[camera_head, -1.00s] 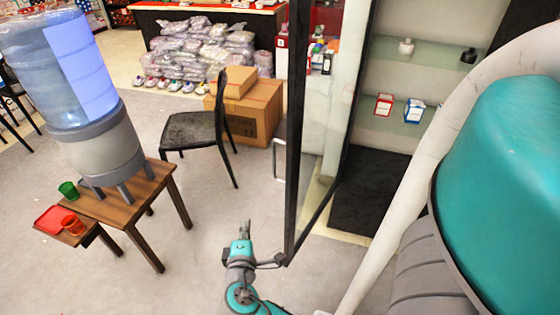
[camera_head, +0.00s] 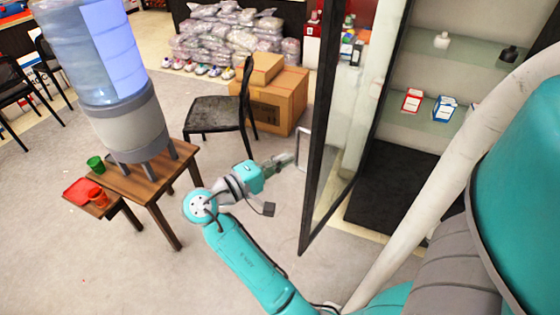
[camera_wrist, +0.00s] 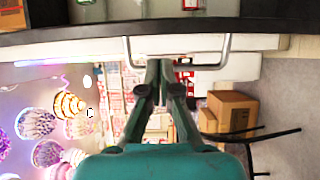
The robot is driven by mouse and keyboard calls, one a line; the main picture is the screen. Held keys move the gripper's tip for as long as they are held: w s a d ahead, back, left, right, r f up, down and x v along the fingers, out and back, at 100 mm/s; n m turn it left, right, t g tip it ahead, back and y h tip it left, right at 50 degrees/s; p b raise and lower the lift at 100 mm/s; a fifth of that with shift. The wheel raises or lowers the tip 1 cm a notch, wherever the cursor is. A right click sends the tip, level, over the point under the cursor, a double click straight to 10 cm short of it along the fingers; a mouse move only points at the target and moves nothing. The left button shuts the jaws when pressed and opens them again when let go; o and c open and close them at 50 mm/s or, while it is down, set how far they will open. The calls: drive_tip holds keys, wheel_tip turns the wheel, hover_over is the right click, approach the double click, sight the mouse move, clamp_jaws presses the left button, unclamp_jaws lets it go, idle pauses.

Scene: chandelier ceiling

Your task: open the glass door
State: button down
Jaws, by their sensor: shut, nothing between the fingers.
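The glass door (camera_head: 348,150) has a dark frame and stands swung out from the cabinet, ajar, in the head view. Its pale bracket-shaped handle (camera_head: 303,148) is on the door's left face. The handle (camera_wrist: 226,50) also crosses the top of the wrist view, with the dark door frame above it. My gripper (camera_head: 290,160) is at the handle, and in the wrist view my gripper (camera_wrist: 159,64) has its fingers together, pointing at the space within the handle. Nothing is held between them. I cannot tell whether the fingertips touch the handle or door.
A black chair (camera_head: 217,113) and cardboard boxes (camera_head: 272,100) stand behind my gripper. A wooden table (camera_head: 140,185) with a water dispenser (camera_head: 130,125) is at the left. Cabinet shelves (camera_head: 455,65) hold small boxes. Grey floor in front is free.

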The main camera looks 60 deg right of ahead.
drive_tip(key=x, duration=0.6)
drive_tip(key=shift+d, duration=0.3)
drive_tip(key=shift+s, duration=0.15)
